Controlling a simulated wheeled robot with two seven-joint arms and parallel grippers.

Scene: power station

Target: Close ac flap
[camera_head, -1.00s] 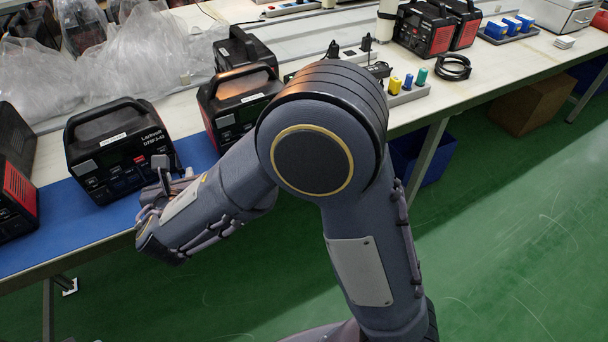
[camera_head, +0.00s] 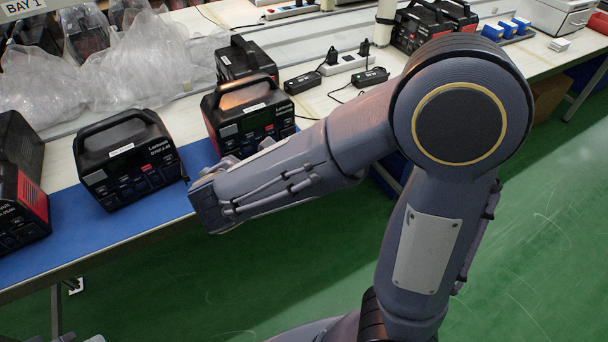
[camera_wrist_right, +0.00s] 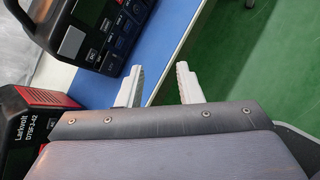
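The middle power station (camera_head: 126,158) is black with a top handle and a front panel, standing on the blue mat. A light grey square flap (camera_head: 95,177) stands out at the left of its panel. In the right wrist view, a power station at the top shows a grey square flap (camera_wrist_right: 72,42) that appears raised from the panel. My right gripper (camera_head: 210,178) is just right of the middle station, pointing left, its fingers largely hidden in the head view. In the wrist view its pale fingers (camera_wrist_right: 160,74) are apart with nothing between them.
Another power station (camera_head: 247,115) stands behind my right forearm, and one with a red vent (camera_head: 20,185) at the left edge. The blue mat (camera_head: 80,235) is bare in front. Plastic bags (camera_head: 130,60) lie behind; green floor (camera_head: 170,290) is open in front.

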